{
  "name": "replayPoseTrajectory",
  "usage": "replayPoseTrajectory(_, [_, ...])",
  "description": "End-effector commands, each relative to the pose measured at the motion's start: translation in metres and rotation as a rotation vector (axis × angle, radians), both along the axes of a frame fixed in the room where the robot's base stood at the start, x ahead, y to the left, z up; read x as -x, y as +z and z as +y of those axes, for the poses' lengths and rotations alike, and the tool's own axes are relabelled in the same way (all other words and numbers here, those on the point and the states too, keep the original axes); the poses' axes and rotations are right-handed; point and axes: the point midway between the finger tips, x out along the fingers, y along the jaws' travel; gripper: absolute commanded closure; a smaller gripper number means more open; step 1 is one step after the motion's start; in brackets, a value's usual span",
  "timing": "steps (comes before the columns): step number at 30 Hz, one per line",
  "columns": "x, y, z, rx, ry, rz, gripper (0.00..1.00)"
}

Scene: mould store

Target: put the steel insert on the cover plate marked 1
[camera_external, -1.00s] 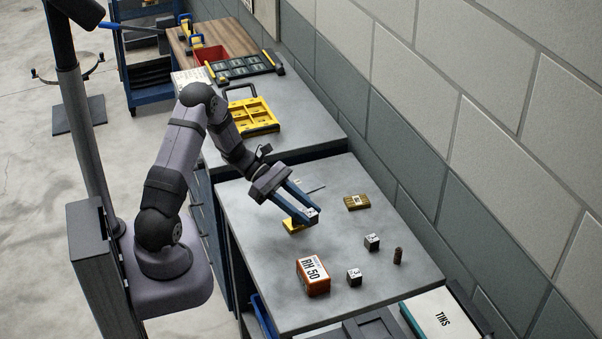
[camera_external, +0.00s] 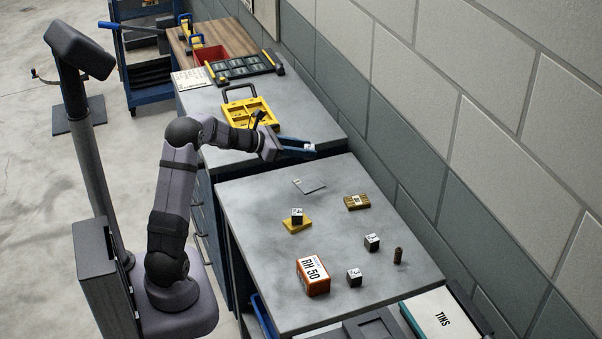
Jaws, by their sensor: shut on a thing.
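My gripper (camera_external: 314,151) is raised over the far edge of the near bench, shut on a small pale thing (camera_external: 309,147), mostly hidden by the jaws; I cannot tell whether it is the steel insert. A small dark cube with a marked white top (camera_external: 297,213) sits on a yellow plate (camera_external: 293,226) on the near bench, apart from my gripper. A thin grey plate (camera_external: 311,186) lies beyond it. Two grey marked cubes stand to the right, one farther (camera_external: 372,241) and one nearer (camera_external: 354,277). I cannot make out for certain which thing bears a 1.
An orange box marked RH 50 (camera_external: 313,276), a brown cylinder (camera_external: 398,256) and a brass-coloured slotted block (camera_external: 357,202) stand on the near bench (camera_external: 250,200). A yellow case (camera_external: 249,112) lies on the far bench. The wall bounds the right side.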

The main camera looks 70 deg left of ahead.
Motion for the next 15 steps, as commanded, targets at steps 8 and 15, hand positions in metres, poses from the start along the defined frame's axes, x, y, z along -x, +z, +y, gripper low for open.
replayPoseTrajectory(8, [0.0,-0.035,-0.001,0.004,-0.002,0.002,0.99])
replayPoseTrajectory(15, [0.0,-0.06,-0.001,0.0,-0.003,0.0,0.99])
